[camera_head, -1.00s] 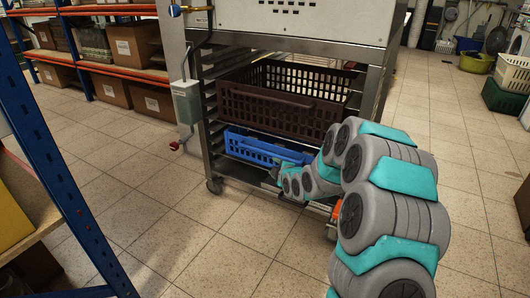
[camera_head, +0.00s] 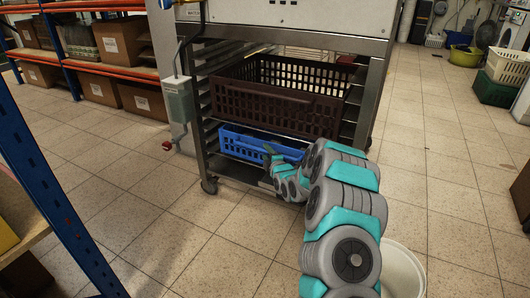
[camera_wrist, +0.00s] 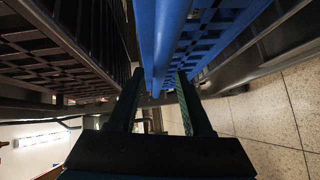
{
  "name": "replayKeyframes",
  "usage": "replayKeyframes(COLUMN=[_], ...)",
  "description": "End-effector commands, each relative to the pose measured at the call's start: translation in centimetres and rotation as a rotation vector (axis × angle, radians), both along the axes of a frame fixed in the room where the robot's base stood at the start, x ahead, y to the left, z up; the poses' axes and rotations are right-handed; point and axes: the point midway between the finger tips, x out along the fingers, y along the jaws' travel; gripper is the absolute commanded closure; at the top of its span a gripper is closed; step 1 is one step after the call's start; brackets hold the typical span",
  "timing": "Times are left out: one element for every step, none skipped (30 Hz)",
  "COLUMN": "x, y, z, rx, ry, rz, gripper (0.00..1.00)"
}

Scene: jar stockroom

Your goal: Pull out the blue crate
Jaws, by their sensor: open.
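The blue crate (camera_head: 240,143) is a low, slotted plastic crate. It sits on a lower level of the metal rack, below the brown crate. My gripper (camera_head: 269,154) is at its front right part in the head view, partly hidden by my arm. In the wrist view, my gripper (camera_wrist: 160,82) is open, with a fingertip on either side of the blue crate's front rim (camera_wrist: 160,45). I cannot tell whether either finger touches the rim.
A larger brown crate (camera_head: 265,108) sits above the blue one in the rack (camera_head: 202,155). A white bucket (camera_head: 402,270) stands at the lower right, close to my arm. A blue shelf post (camera_head: 45,170) is at the left. The floor before the rack is clear.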

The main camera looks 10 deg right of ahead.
Motion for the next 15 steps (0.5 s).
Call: replayKeyframes(x=[0.6,0.8,1.2,1.3,1.5,1.7,1.8,1.8,1.9,2.0,2.0,2.0,2.0,2.0,2.0], y=[0.1,0.1,0.1,0.2,0.2,0.2,0.2,0.3,0.3,0.3,0.3,0.3,0.3,0.3,0.3], z=[0.0,0.0,0.0,-0.1,-0.1,-0.2,-0.2,-0.2,-0.3,-0.3,-0.3,-0.2,-0.3,-0.2,-0.3], rx=[-0.001,-0.001,-0.001,-0.001,-0.001,0.000,0.001,0.001,0.002,0.002,0.002,0.002,0.002,0.002,0.002], ry=[-0.002,-0.002,-0.002,-0.001,-0.001,-0.001,-0.001,0.000,0.000,0.001,0.001,0.001,0.001,0.001,0.001], rz=[0.000,-0.001,-0.001,0.000,-0.001,-0.001,-0.001,-0.001,-0.001,-0.002,-0.002,-0.002,-0.002,-0.002,-0.002], gripper=[0.50,0.50,0.50,0.50,0.50,0.50,0.50,0.50,0.50,0.50,0.50,0.50,0.50,0.50,0.50])
